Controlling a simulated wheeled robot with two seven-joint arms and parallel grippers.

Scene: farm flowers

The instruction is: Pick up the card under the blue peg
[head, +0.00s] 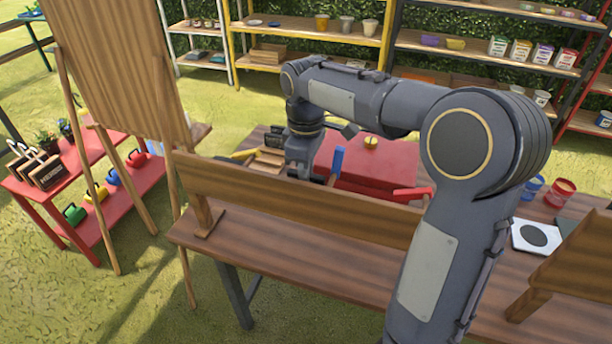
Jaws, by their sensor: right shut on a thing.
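The blue peg (338,161) stands upright at the left part of a red box or board (385,160) on the table. I see no card under it. My right gripper (299,170) points down just left of the blue peg, behind a wooden board. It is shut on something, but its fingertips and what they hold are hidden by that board. A yellow round piece (371,142) sits on the red surface, and a red piece (413,194) is at its near right. My left gripper is not in view.
The long wooden board (300,206) stands along the near side of the brown table (290,255). A white card with a dark oval (536,236) lies at right, near blue (531,187) and red (560,192) cups. A wooden easel (115,70) stands left. Shelves line the back.

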